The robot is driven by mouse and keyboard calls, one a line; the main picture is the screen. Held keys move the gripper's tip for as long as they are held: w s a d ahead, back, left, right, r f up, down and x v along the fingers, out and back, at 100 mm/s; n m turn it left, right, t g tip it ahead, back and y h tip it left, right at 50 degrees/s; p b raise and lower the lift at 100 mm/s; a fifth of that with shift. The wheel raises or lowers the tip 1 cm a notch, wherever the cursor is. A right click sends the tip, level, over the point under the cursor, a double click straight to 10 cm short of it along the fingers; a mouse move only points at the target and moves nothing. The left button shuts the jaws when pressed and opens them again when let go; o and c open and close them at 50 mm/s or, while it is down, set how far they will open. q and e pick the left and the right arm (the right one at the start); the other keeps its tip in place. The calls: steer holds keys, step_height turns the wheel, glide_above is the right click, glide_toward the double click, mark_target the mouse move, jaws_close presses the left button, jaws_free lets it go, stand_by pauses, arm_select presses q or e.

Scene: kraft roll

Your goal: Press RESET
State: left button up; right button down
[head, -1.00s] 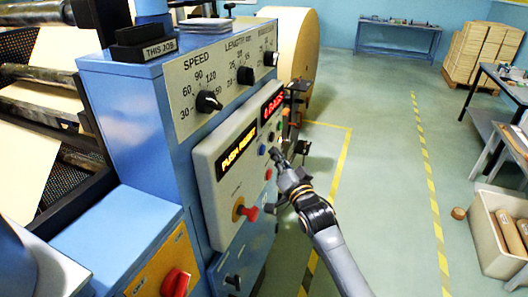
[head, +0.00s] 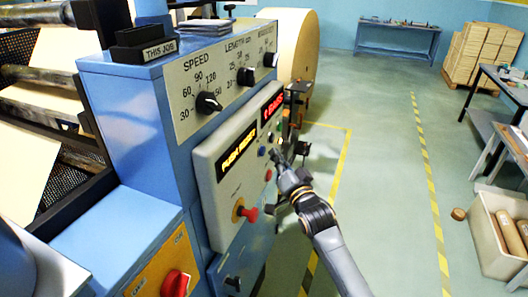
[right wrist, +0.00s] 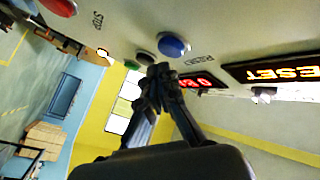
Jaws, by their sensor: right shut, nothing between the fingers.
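The blue button (right wrist: 173,45) stands out from the grey control panel (head: 212,152); the small label beside it in the right wrist view looks like RESET but is hard to read. The blue button also shows in the head view (head: 262,151). My right gripper (head: 277,157) is shut and empty, just in front of the panel and close to the blue button. In the right wrist view its fingertips (right wrist: 160,72) are just below the blue button, with no clear contact. The amber display (head: 238,149) reads PUSH RESET. My left gripper is not in view.
A red button (right wrist: 60,6) with a STOP label is near the blue one. A red mushroom knob (head: 250,213) sticks out lower on the panel. A red-digit display (head: 272,103) is above the buttons. The floor (head: 385,180) right of the machine is clear.

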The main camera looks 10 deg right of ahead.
stand_by(0.4)
steer(key=shift+w+a, duration=0.25)
steer(key=shift+a, duration=0.1)
steer(key=shift+w+a, duration=0.2)
steer(key=shift+a, duration=0.2)
stand_by(0.7)
steer(key=shift+d, duration=0.15)
steer(key=shift+s+d+p, duration=0.4)
steer(key=shift+s+d, duration=0.05)
steer(key=shift+d, duration=0.1)
steer(key=s+d, duration=0.1)
steer(key=s+d+p, duration=0.1)
steer(key=d, duration=0.2)
steer(key=shift+s+d+p, duration=0.1)
steer(key=shift+s+p, duration=0.25)
steer(key=shift+s, duration=0.05)
